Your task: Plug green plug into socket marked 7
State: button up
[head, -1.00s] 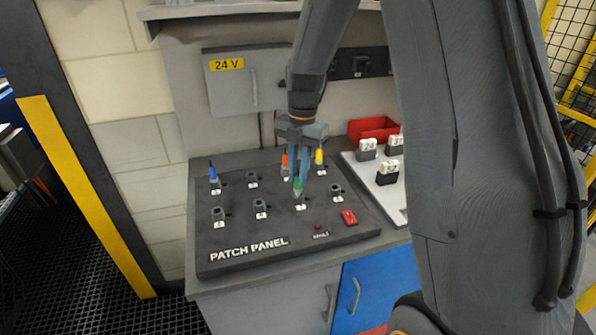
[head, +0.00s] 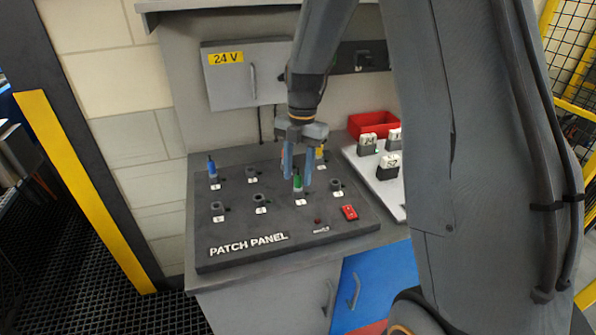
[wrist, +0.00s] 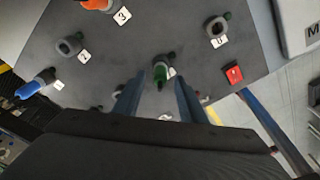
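The green plug (head: 297,183) stands upright in the third socket of the front row on the dark patch panel (head: 215,240). The wrist view also shows the green plug (wrist: 160,72), with its number label partly hidden and unreadable. My gripper (head: 298,182) is open above that socket, its two blue fingers apart on either side of the plug. In the wrist view my gripper (wrist: 158,95) shows a clear gap between each finger and the plug.
A blue plug (head: 212,168), an orange plug (wrist: 96,4) and a yellow plug (head: 320,152) stand in back-row sockets. An empty socket (head: 336,185) and a red switch (head: 349,212) are close by on the right. A red bin (head: 373,124) stands behind.

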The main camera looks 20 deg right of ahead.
aim_at(300, 174)
jog(key=shift+w+d+r+b, duration=0.1)
jog(key=shift+r+b, duration=0.3)
jog(key=shift+r, duration=0.9)
jog(key=shift+w+d+r+b, duration=0.15)
jog(key=shift+r+b, duration=0.3)
jog(key=shift+r, duration=0.85)
jog(key=shift+w+d+r+b, duration=0.1)
jog(key=shift+r+b, duration=0.3)
jog(key=shift+r, duration=0.9)
jog(key=shift+s+f+m, duration=0.2)
jog(key=shift+s+m, duration=0.2)
jog(key=shift+m, duration=0.3)
jog(key=shift+s+a+f+m+t+h+b, duration=0.15)
jog(key=shift+s+f+m+t+b, duration=0.3)
jog(key=shift+s+f+m, duration=2.15)
jog(key=shift+s+a+f+m+t+h+b, duration=0.15)
jog(key=shift+s+f+m+t+b, duration=0.35)
jog(key=shift+s+m, duration=4)
jog(key=shift+s+a+f+m+t+h+b, duration=0.1)
jog(key=shift+s+f+m+t+h+b, duration=0.3)
jog(key=shift+s+f+m, duration=3.2)
jog(key=w+r+m, duration=0.3)
jog(key=w+m, duration=0.1)
jog(key=shift+w+r, duration=0.15)
jog(key=shift+r, duration=0.2)
